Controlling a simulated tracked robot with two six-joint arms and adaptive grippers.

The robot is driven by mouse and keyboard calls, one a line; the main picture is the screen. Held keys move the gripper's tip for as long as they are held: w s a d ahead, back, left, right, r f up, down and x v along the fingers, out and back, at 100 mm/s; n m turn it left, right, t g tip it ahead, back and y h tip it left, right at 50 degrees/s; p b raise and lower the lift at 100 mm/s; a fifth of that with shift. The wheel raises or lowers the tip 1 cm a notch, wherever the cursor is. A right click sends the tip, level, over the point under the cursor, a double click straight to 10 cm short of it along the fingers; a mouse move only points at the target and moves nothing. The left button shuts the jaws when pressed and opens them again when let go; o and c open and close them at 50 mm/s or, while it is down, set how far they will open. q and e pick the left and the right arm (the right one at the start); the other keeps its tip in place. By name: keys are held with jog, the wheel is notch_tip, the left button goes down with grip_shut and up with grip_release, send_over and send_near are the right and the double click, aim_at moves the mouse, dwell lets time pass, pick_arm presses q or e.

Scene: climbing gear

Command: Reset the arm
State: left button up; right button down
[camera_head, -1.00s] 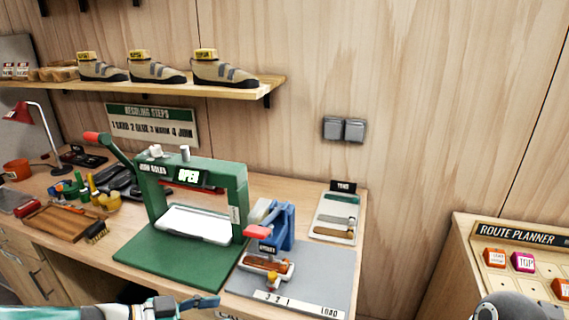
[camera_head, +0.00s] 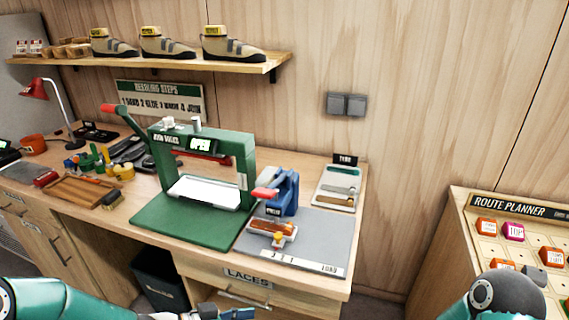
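My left arm comes in from the lower left in teal and white. My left gripper (camera_head: 235,314) is at the bottom edge, in front of the LACES drawer and below the bench top. It is mostly cut off, so I cannot tell whether it is open or shut. My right arm shows only as a grey and teal joint at the lower right, and its gripper is out of view. The green press (camera_head: 205,160) on the bench has a raised lever with a red grip (camera_head: 113,108) and an OPEN sign. A blue tool (camera_head: 283,192) with a red handle stands on the grey mat (camera_head: 310,240).
The wooden bench (camera_head: 335,282) has a LACES drawer (camera_head: 247,276) and a dark bin (camera_head: 160,280) under it. A ROUTE PLANNER board (camera_head: 510,208) stands at the right. Shoes sit on the wall shelf (camera_head: 180,64). A gap separates bench and board.

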pick_arm(q)
jog(key=s+f+n+y, duration=0.35)
jog(key=f+n, duration=0.35)
jog(key=f, duration=0.6)
jog(key=s+a+f+n+g+y, duration=0.3)
jog(key=s+f, duration=0.6)
jog(key=s, duration=0.3)
jog(key=shift+s+a+f+n+g+y, duration=0.15)
jog(key=shift+s+a+n+g+y, duration=0.2)
jog(key=shift+a+g+y, duration=0.6)
